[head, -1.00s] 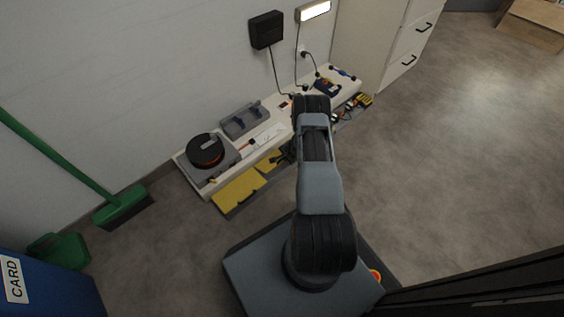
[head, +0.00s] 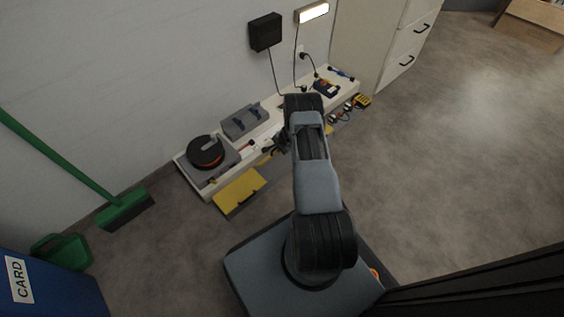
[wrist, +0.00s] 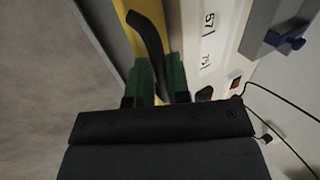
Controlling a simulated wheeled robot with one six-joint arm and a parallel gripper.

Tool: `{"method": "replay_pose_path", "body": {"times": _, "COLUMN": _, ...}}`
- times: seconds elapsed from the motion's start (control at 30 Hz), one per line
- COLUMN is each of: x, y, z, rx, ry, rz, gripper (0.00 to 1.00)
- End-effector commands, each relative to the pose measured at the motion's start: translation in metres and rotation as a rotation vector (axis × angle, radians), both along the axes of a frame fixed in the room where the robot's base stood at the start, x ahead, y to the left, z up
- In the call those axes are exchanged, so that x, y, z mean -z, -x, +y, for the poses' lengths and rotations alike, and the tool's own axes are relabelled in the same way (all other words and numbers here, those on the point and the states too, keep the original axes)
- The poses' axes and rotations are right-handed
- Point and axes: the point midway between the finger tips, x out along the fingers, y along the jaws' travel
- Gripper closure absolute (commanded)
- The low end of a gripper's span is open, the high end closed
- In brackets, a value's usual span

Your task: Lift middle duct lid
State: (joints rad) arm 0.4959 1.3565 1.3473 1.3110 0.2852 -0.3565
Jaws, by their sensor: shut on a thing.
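The middle duct lid is a yellow strip (head: 264,159) along the front of the white bench in the head view, mostly hidden behind my arm and gripper. In the wrist view the yellow lid (wrist: 126,18) runs up from between my fingers, with a black curved strap or handle (wrist: 148,38) on it. My gripper (wrist: 161,82) has its green fingers on either side of the lid's strap and is shut on it. The gripper also shows small and dark at the bench front in the head view (head: 277,146). A wider yellow lid (head: 239,190) lies to the left.
The white bench (head: 196,190) carries a reel (head: 206,151), a grey tray (head: 244,121) and tools. A black wall box (head: 266,32) has a hanging cable. A green broom (head: 124,209) and a blue bin (head: 62,287) stand left. Floor at right is clear.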

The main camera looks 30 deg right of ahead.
Motion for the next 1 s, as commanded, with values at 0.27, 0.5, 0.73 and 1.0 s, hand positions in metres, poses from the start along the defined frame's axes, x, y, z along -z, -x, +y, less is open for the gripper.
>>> {"method": "replay_pose_path", "body": {"times": 0.27, "x": 0.0, "y": -0.003, "z": 0.002, "rx": -0.002, "ry": -0.003, "rz": 0.002, "gripper": 0.96}}
{"method": "replay_pose_path", "body": {"times": 0.5, "x": 0.0, "y": -0.004, "z": 0.003, "rx": -0.001, "ry": -0.005, "rz": 0.002, "gripper": 0.97}}
{"method": "replay_pose_path", "body": {"times": 0.73, "x": -0.002, "y": -0.017, "z": 0.005, "rx": -0.003, "ry": -0.005, "rz": 0.002, "gripper": 0.94}}
{"method": "replay_pose_path", "body": {"times": 1.0, "x": -0.001, "y": -0.035, "z": 0.008, "rx": -0.001, "ry": -0.002, "rz": 0.005, "gripper": 0.92}}
